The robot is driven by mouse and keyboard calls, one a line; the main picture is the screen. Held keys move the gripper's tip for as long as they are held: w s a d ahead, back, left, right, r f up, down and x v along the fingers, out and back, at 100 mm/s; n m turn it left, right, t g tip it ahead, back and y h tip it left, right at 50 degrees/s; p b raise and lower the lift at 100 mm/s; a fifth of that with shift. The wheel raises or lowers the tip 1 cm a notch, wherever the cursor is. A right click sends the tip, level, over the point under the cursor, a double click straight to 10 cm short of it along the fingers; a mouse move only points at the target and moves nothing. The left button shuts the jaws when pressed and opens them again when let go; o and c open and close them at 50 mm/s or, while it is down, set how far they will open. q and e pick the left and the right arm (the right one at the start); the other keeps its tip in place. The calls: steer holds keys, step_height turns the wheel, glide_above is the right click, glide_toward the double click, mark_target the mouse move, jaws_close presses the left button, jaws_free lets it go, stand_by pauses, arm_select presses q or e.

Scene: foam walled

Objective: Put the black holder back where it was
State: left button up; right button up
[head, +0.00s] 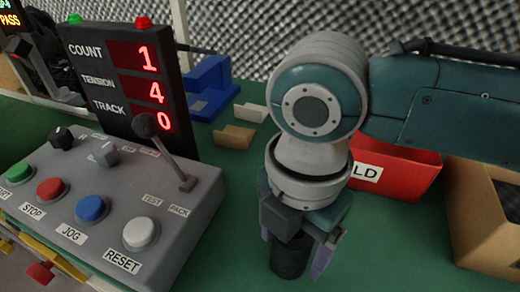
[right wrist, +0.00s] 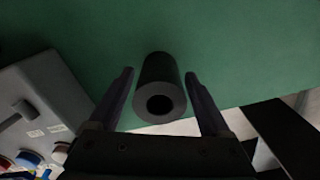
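The black holder (head: 290,260) is a dark upright cylinder near the front of the green surface, right of the grey control box. In the right wrist view the holder (right wrist: 160,72) shows an open round hole in its top. My right gripper (head: 293,257) points down over it. Its fingers (right wrist: 158,77) are spread on either side of the holder, with green showing in the gaps, so it is open and not gripping. The gripper hides part of the holder's top in the head view. My left gripper is not in view.
The grey control box (head: 100,200) with buttons, a lever and a display (head: 125,80) stands at left. A red bin (head: 405,172) and a cardboard box (head: 480,220) stand at right. Blue (head: 208,85) and tan (head: 235,137) holders sit behind. Green surface lies clear between box and gripper.

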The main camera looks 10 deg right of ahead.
steer(key=shift+o, duration=0.3)
steer(key=shift+r, duration=0.15)
step_height(320, 180, up, 11)
steer(key=p, duration=0.5)
steer(key=s+a+m+t+y, duration=0.1)
steer(key=s+a+m+y, duration=0.35)
steer(key=m, duration=0.35)
steer(key=s+d+f+m+t+h, duration=0.1)
steer(key=s+d+m+h, duration=0.1)
steer(key=s+d+m, duration=0.2)
steer(key=s+d+f+m+t+h, duration=0.1)
steer(key=s+d+m+h, duration=0.1)
steer(key=d+m, duration=0.8)
steer(key=shift+s+m+t, duration=0.3)
steer(key=shift+s+m, duration=0.1)
steer(key=shift+s, duration=0.45)
